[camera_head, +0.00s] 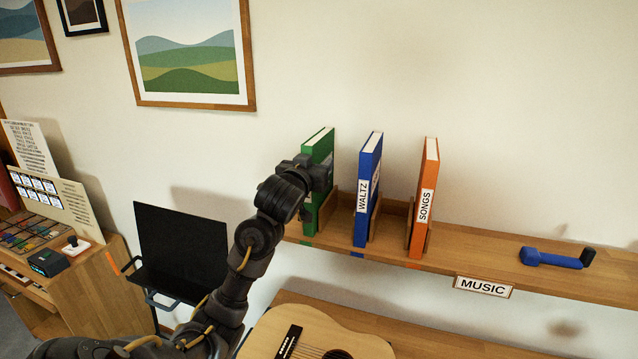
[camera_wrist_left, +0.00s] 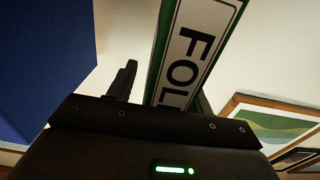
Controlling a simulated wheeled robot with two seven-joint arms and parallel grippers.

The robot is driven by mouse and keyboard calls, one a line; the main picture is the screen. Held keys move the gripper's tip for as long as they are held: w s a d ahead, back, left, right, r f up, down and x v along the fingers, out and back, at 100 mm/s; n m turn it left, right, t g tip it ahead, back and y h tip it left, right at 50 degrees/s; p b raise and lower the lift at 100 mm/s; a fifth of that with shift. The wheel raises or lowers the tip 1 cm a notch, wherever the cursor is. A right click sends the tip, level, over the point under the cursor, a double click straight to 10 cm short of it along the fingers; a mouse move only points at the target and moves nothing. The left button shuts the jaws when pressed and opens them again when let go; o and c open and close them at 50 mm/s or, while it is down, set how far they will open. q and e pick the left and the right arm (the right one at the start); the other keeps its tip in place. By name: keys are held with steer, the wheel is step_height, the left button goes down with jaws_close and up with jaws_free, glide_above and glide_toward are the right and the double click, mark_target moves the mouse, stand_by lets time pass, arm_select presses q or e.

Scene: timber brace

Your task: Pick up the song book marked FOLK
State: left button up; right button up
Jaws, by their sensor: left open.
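The green book (camera_head: 319,147) stands upright at the left end of the wall shelf, partly hidden behind my left gripper (camera_head: 320,174). In the left wrist view its white spine label (camera_wrist_left: 194,50) reads "FOL", with the rest cut off by the gripper body. My left gripper is open at the book's spine. One finger (camera_wrist_left: 125,82) shows to the left of the spine with a gap between them. The other finger is mostly hidden behind the book. My right gripper is not in view.
A blue WALTZ book (camera_head: 367,190) and an orange SONGS book (camera_head: 424,200) stand to the right in wooden holders. A blue tool-like object (camera_head: 552,258) lies farther right on the shelf (camera_head: 470,260). A guitar (camera_head: 315,335) and a black music stand (camera_head: 180,250) are below.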

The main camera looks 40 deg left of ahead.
arm_select(q)
steer(key=shift+s+r, duration=0.1)
steer(key=shift+s, duration=0.05)
steer(key=shift+d, duration=0.1)
steer(key=shift+c, duration=0.9)
jaws_close()
